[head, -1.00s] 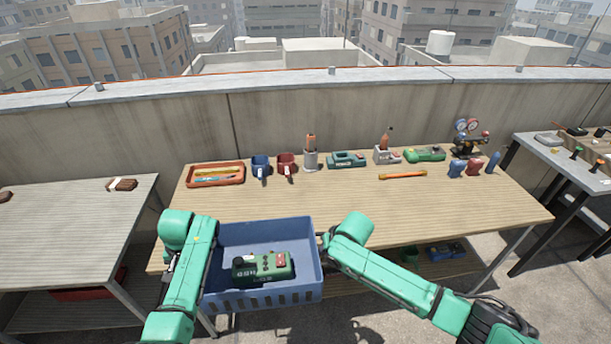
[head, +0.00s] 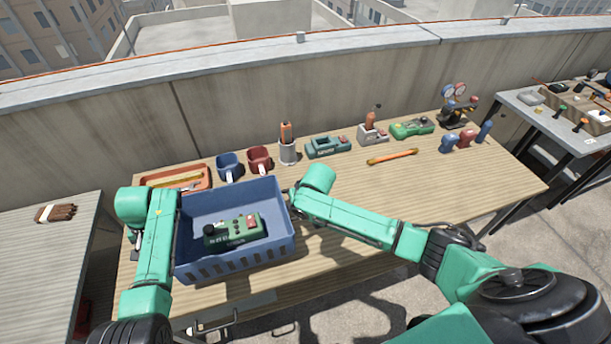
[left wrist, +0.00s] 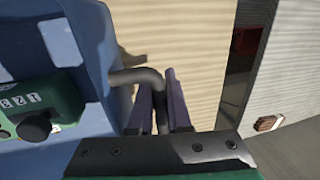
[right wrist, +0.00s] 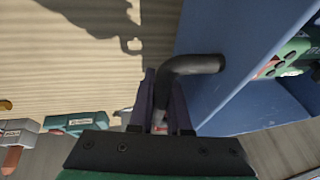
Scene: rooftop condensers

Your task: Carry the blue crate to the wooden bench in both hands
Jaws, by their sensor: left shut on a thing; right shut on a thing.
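The blue crate (head: 277,237) hangs between my two grippers over the front left part of the wooden bench (head: 345,255). It looks roughly level; I cannot tell whether its base touches the bench top. A green device (head: 235,232) with a red button and a black knob lies inside it. In the left wrist view my left gripper (left wrist: 160,92) is shut on the dark handle (left wrist: 135,76) at one crate end. In the right wrist view my right gripper (right wrist: 165,92) is shut on the other handle (right wrist: 195,64). The head view mostly hides the left fingers.
An orange stick (head: 392,156) lies right of centre. The bench's middle front is clear. Grey tables stand left (head: 45,255) and right (head: 535,110).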

